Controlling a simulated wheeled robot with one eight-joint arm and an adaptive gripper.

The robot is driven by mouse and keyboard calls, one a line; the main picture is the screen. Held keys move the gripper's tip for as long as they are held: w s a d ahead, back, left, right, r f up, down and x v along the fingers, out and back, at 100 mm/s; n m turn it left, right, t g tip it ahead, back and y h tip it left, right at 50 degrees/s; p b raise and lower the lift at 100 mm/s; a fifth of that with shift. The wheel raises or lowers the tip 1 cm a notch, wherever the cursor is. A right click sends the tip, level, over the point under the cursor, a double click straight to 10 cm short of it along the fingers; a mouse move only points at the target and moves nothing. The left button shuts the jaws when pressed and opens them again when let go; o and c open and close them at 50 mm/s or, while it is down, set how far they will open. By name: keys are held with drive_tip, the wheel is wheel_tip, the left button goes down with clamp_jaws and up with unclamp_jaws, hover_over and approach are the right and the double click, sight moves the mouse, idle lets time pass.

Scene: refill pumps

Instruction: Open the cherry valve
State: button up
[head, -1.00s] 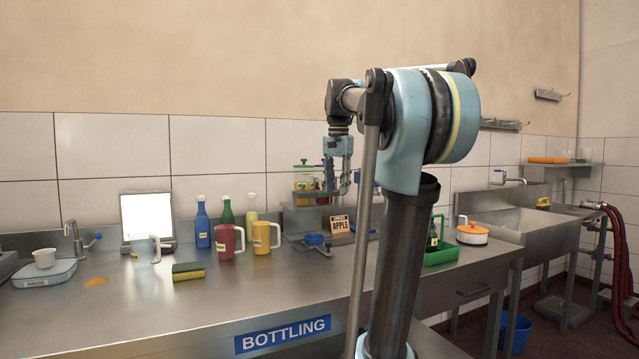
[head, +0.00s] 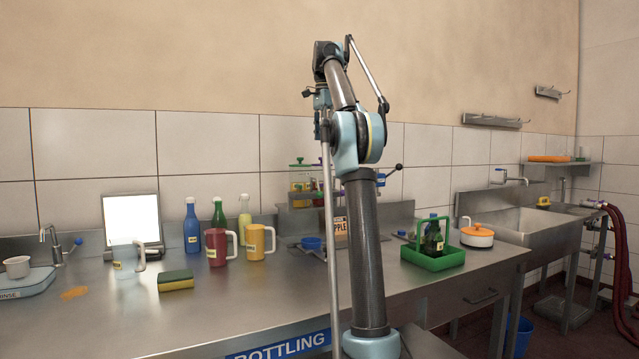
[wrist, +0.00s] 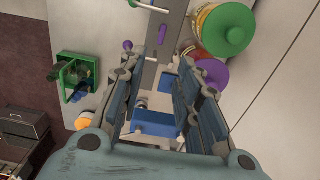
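My gripper (wrist: 160,75) is open in the wrist view, its two blue-grey fingers apart with nothing held between them. Below and between the fingers shows a blue block-like part (wrist: 155,122); I cannot tell whether it is a valve handle. A purple knob (wrist: 127,45) lies beyond the left finger. To the right are a jar with a green lid (wrist: 228,28) and a purple lid (wrist: 213,75). In the head view my arm covers most of the dispenser; a green-lidded jar (head: 301,163) shows left of it. The cherry label is not readable, so I cannot identify its valve.
A green crate (head: 433,260) with bottles stands right of my arm. Left are a red mug (head: 216,247), a yellow mug (head: 257,242), several bottles and a sponge (head: 176,281). An orange-lidded pot (head: 477,236) stands near the sink. The front of the counter is mostly clear.

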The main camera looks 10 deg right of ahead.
approach(322, 187)
drive_tip(key=f, duration=0.4)
drive_tip(key=w+f, duration=0.1)
drive_tip(key=f, duration=0.2)
drive_tip(key=shift+d+f, duration=0.1)
drive_tip(key=shift+d, duration=0.05)
idle(0.5)
clamp_jaws()
